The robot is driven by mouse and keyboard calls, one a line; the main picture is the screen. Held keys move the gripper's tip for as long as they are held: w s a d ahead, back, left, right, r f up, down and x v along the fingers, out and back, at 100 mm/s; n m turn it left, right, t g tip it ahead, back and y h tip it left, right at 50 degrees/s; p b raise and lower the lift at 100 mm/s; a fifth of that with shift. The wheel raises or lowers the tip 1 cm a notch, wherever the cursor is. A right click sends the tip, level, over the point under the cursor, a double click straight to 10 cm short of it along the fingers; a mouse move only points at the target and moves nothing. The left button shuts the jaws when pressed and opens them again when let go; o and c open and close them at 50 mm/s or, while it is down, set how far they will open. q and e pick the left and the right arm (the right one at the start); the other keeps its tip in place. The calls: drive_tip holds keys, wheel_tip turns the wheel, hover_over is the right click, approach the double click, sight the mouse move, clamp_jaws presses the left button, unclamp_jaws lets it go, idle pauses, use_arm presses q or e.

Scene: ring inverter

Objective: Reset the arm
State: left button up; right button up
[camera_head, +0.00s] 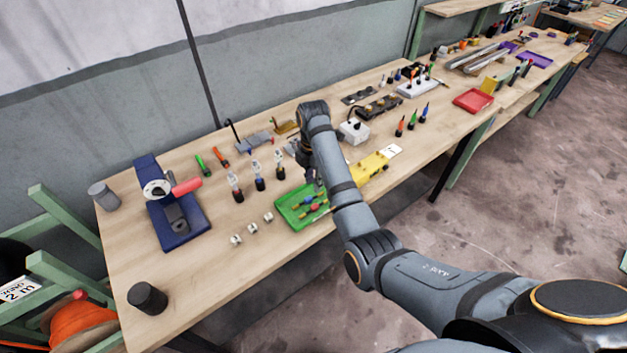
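My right arm comes in from the lower right and reaches over the long wooden workbench (270,265). My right gripper (317,186) points down close to the right edge of a green tray (290,217). The forearm and wrist partly hide it, and its fingers are too small and dark to tell whether they are open or shut. The green tray holds several small coloured parts. My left arm and gripper do not show.
A blue stand (197,222) with a red cylinder (187,186) is at the left. Small bottles (259,180) stand mid-bench. A yellow block (371,165), a white box (354,131) and a red tray (472,101) lie right of my arm.

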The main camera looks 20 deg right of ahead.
drive_tip(key=shift+r, duration=0.35)
drive_tip(key=shift+s+f, duration=0.1)
